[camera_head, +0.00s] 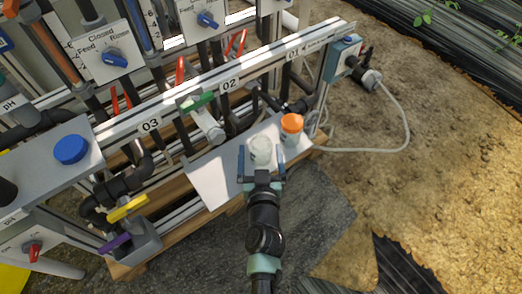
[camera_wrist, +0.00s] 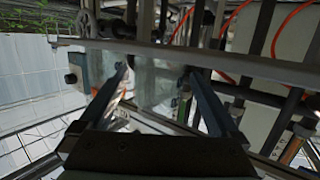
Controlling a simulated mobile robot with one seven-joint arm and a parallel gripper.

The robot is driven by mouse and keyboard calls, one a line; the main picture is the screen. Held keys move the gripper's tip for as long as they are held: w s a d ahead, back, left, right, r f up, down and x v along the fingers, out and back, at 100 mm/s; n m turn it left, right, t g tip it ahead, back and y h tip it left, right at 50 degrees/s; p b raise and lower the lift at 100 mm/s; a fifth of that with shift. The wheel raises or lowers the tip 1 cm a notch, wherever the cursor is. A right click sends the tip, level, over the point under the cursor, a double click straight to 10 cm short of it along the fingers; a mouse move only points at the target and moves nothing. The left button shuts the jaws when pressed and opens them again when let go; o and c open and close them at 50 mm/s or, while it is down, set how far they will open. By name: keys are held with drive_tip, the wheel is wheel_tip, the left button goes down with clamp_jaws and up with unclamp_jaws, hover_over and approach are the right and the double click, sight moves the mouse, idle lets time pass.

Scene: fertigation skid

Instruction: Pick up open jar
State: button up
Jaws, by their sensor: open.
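The open jar (camera_head: 261,148), pale and whitish with no lid, stands upright on a light shelf plate (camera_head: 212,182) at the front of the skid. My gripper (camera_head: 262,165) is at the jar with its two fingers spread, one on each side. In the wrist view a clear, see-through jar wall (camera_wrist: 155,90) shows between the open fingers (camera_wrist: 156,76). I cannot tell whether either finger touches it. A second jar with an orange lid (camera_head: 291,122) stands just to the right and behind, close to the right finger.
A rail with labels 01, 02 and 03 (camera_head: 190,105) runs behind the shelf. A green-handled valve (camera_head: 200,104) with a grey pipe stands left of the jar. A blue cap (camera_head: 71,149) sits on a grey box at the left. Bare soil is on the right.

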sight(261, 145)
drive_tip(key=shift+w+f, duration=0.3)
drive_tip(key=shift+w, duration=0.7)
drive_tip(key=shift+w+f, duration=0.25)
drive_tip(key=shift+w, duration=0.75)
drive_tip(key=c, duration=1.4)
